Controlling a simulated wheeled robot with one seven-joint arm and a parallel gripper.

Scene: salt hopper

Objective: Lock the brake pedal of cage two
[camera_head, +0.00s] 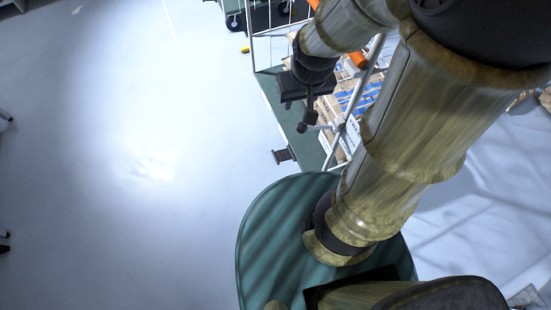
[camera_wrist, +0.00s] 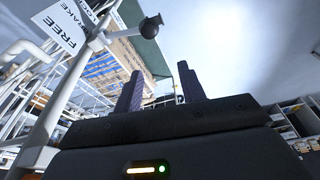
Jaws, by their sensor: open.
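A cage with a green base (camera_head: 308,146) and white frame stands beside my base. I cannot read a cage number on it. A black pedal (camera_head: 283,155) juts from the left edge of its base, near the floor. A pale lever with a black ball knob (camera_wrist: 151,23) rises by the cage post in the wrist view. A sign (camera_wrist: 64,27) there reads FREE, BRAKE and LOCK. My gripper (camera_head: 297,104) is open and empty, above the cage's near left edge.
Cardboard boxes (camera_head: 335,105) with blue strips fill the cage. Another wheeled cage (camera_head: 233,22) stands at the top, with a small yellow part (camera_head: 245,49) near the floor. The pale floor (camera_head: 130,180) at left is wide and clear. My arm hides much of the cage's right side.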

